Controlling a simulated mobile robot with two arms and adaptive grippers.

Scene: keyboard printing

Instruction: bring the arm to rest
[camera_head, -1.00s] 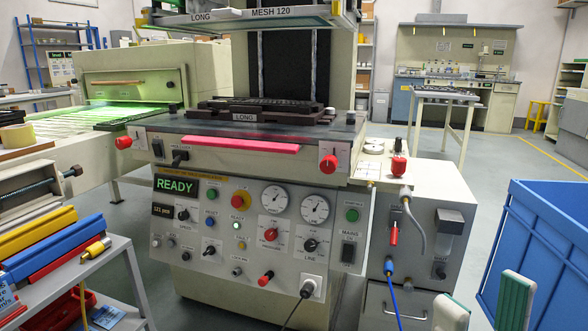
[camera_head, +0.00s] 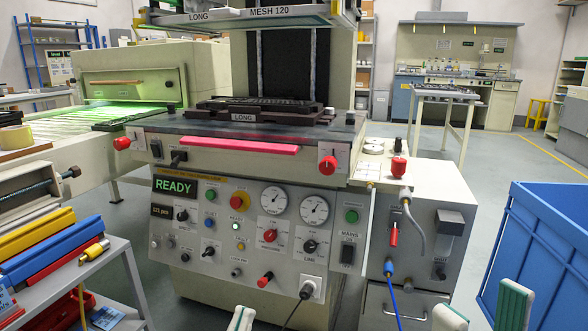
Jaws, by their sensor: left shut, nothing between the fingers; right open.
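My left gripper (camera_head: 242,318) shows at the bottom edge, in front of the printing machine's lower panel. Its fingers are together and empty; the rest of it is cut off by the frame. My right gripper (camera_head: 482,311) is at the bottom right. Its two pale, green-edged fingers stand wide apart with nothing between them, in front of the blue bin's left side. The printing machine (camera_head: 225,270) fills the middle, with a lit READY display (camera_head: 175,187). A black keyboard (camera_head: 262,104) lies on its fixture marked LONG.
A blue bin (camera_head: 535,225) stands at the right. A grey cart (camera_head: 105,250) with yellow, blue and red squeegees is at the lower left. A cable (camera_head: 297,309) and a blue hose (camera_head: 392,292) hang from the machine front. Open floor lies behind the bin.

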